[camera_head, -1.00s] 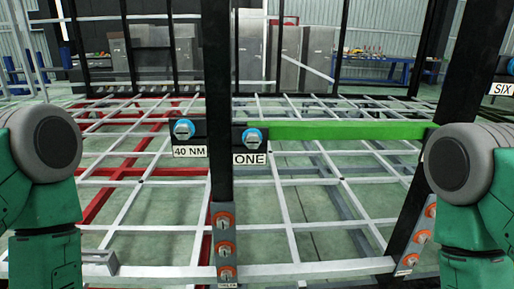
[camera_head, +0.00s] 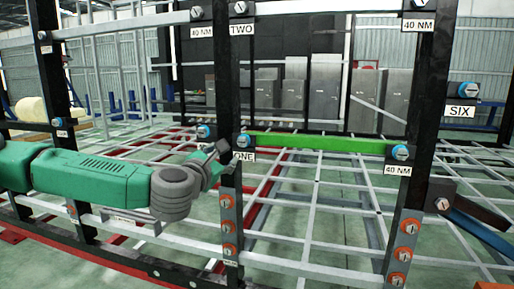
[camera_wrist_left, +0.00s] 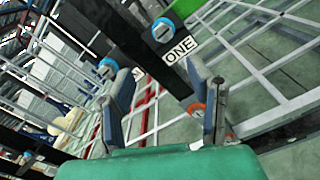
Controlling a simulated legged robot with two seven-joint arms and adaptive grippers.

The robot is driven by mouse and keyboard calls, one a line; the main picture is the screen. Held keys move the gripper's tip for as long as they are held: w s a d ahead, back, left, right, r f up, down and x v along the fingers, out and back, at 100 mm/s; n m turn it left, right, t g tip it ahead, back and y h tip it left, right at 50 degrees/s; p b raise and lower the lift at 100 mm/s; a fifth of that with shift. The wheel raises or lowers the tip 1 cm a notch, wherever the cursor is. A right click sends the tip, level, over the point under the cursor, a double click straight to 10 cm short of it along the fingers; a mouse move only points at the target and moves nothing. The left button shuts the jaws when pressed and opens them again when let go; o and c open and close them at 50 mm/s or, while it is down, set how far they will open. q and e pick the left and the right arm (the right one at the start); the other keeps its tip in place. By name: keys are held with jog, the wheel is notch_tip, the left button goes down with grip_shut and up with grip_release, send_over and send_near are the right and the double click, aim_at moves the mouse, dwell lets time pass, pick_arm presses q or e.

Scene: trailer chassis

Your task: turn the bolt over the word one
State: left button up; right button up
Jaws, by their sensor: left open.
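The bolt over the word ONE (camera_head: 244,140) has a blue collar and a pale slotted head. It sits at the left end of a green bar (camera_head: 315,144), above the white ONE label (camera_head: 244,156). In the left wrist view the same bolt (camera_wrist_left: 162,30) is ahead, near the top, with the ONE label (camera_wrist_left: 181,46) beside it. My left gripper (camera_head: 222,155) is just left of and below that bolt, near the black post. In the left wrist view its two fingers (camera_wrist_left: 160,95) are apart and empty, not touching the bolt. My right gripper is not in view.
Another blue-collared bolt (camera_head: 203,131) is just left, across the black post (camera_head: 229,90); it also shows in the wrist view (camera_wrist_left: 107,68). A 40 NM bolt (camera_head: 400,152) is at the green bar's right end. Orange-collared bolts (camera_head: 229,226) line the post below. White rails form a grid behind.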

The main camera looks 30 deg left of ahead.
aim_at(242, 143)
pick_arm(q)
jog(key=x, duration=0.8)
jog(key=d+x, duration=0.1)
jog(key=x, duration=0.3)
jog(key=shift+w+d+r, duration=0.1)
jog(key=shift+w, duration=0.1)
jog(key=shift+w+a, duration=0.3)
jog(key=shift+w, duration=0.2)
jog(key=shift+w+a, duration=0.1)
jog(key=shift+a, duration=0.1)
jog(key=shift+d, duration=0.2)
grip_shut()
